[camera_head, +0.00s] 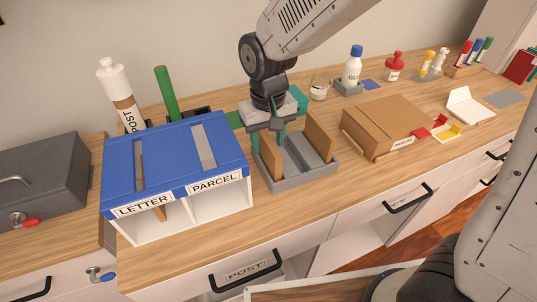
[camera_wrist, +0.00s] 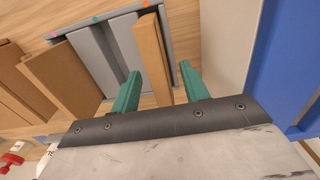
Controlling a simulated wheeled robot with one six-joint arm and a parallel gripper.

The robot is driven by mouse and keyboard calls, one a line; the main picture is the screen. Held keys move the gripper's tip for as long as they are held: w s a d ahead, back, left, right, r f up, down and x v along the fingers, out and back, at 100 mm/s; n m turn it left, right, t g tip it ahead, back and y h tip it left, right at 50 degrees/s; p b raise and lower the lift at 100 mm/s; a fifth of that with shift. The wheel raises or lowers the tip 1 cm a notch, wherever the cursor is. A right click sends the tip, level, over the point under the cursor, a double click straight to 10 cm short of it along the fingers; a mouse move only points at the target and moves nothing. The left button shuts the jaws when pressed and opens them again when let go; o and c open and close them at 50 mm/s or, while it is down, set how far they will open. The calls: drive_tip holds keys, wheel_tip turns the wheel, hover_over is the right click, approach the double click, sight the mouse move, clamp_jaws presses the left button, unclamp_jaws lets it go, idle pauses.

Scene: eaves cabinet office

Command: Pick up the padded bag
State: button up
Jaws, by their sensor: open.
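A grey slotted rack (camera_head: 300,182) stands on the wooden counter and holds two upright brown flat pieces. The left brown piece (camera_head: 269,170) looks like a padded bag, but no label shows. The right brown piece (camera_head: 319,137) stands at the rack's other end. My gripper (camera_head: 268,143) is open, pointing down over the rack's left end. In the wrist view, the left brown piece (camera_wrist: 152,50) stands between the open teal fingers of my gripper (camera_wrist: 159,72), with visible gaps. The right brown piece (camera_wrist: 62,80) is outside them, to the left.
A blue-topped LETTER and PARCEL sorter (camera_head: 170,165) stands close left of the rack. A cardboard box (camera_head: 385,125) lies to the right. A glue bottle (camera_head: 352,68) and a jar (camera_head: 320,87) stand behind. Some bare counter (camera_head: 330,205) shows in front of the rack.

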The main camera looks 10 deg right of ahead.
drive_tip(key=shift+d+f, duration=0.1)
drive_tip(key=shift+f, duration=1.3)
clamp_jaws()
drive_tip(key=shift+r, duration=0.15)
